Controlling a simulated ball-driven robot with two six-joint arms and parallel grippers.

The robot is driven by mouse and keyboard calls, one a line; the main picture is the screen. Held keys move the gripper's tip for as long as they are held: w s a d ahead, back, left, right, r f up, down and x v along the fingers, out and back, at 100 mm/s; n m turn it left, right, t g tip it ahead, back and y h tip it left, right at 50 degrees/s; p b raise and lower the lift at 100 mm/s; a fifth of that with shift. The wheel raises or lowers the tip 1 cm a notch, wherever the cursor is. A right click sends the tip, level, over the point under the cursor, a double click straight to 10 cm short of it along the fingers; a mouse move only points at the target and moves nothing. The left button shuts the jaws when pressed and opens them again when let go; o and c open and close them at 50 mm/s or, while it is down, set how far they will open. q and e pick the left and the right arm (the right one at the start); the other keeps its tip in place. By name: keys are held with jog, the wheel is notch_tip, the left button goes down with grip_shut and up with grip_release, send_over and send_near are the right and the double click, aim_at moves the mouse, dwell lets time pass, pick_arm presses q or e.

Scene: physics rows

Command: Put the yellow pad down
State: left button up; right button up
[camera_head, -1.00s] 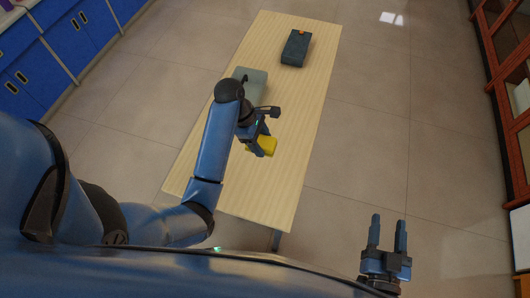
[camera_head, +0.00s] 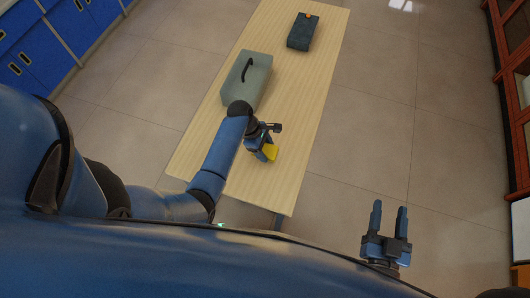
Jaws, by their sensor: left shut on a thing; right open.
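The yellow pad (camera_head: 271,152) is in the jaws of my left gripper (camera_head: 267,150), low over or on the near part of the wooden table (camera_head: 265,191). I cannot tell whether the pad touches the table top. My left gripper is shut on the pad and hides part of it. My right gripper (camera_head: 389,219) is open and empty, to the right of the table over the floor.
A grey-green case with a black handle (camera_head: 255,83) lies on the table just beyond my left gripper. A dark box with an orange spot (camera_head: 303,33) lies at the far end. The table's near end and right side are clear. Blue cabinets (camera_head: 52,50) stand at the left.

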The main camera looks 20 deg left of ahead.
pick_arm(q)
jog(key=shift+f, duration=1.8)
jog(key=shift+f+b, duration=0.15)
jog(key=shift+b, duration=0.15)
jog(key=o, duration=1.1)
jog(key=shift+o, duration=0.2)
